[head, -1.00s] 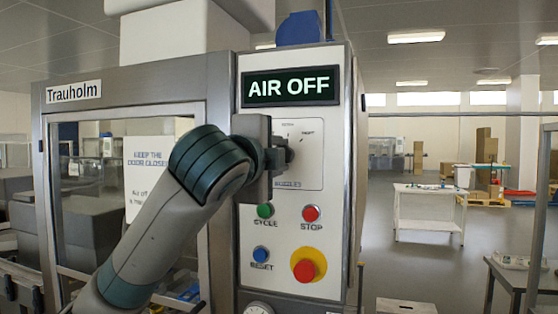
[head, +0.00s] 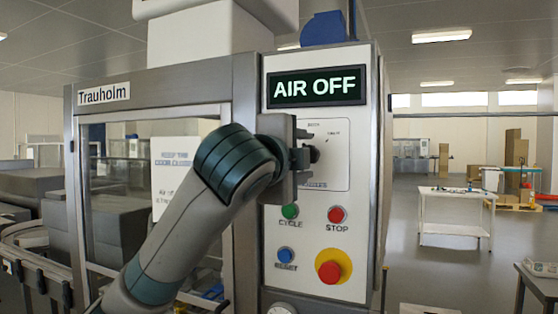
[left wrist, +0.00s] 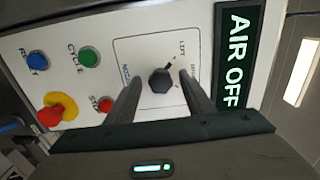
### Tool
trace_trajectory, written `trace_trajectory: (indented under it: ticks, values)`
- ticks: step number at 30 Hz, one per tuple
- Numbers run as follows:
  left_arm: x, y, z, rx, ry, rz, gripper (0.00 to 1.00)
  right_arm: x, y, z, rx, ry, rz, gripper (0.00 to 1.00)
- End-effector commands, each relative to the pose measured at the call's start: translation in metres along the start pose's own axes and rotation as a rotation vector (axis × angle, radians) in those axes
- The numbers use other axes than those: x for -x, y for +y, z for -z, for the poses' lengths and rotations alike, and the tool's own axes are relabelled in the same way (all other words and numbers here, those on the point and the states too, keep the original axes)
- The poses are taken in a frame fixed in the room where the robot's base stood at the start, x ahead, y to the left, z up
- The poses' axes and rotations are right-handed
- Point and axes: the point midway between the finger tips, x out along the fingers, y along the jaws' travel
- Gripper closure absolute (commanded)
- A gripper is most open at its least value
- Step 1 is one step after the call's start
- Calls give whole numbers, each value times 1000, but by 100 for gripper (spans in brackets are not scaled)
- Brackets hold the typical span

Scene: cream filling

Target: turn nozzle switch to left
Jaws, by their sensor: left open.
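The nozzle switch is a dark knob (left wrist: 160,80) on a pale plate (left wrist: 135,55) of the control panel. In the head view the knob (head: 312,154) shows just right of my left gripper (head: 304,158), which partly hides it. In the left wrist view my left gripper (left wrist: 158,92) is open, its two fingers on either side of the knob with gaps. I cannot tell whether a finger touches it. The knob's pointer aims toward the label that seems to read LEFT. The display (head: 316,87) reads AIR OFF. My right gripper is not in view.
Below the switch are a green CYCLE button (head: 290,212), a red STOP button (head: 337,214), a blue RESET button (head: 285,254) and a red emergency knob (head: 332,267) on yellow. A glass door (head: 160,200) stands to the left.

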Motion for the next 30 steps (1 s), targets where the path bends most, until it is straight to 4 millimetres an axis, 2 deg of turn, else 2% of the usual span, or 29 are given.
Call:
trace_trajectory:
  ticks: [8, 21, 24, 27, 30]
  values:
    - [38, 2, 0, -2, 0, 6, 52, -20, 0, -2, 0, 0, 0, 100]
    - [127, 3, 0, -1, 0, 6, 52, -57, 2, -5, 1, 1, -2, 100]
    - [144, 2, -1, -1, -2, 5, 52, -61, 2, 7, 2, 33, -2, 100]
    - [153, 1, -2, -1, -3, 4, 52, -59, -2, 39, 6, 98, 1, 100]
    - [160, 1, -1, -1, -1, 3, 52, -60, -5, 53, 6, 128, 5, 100]
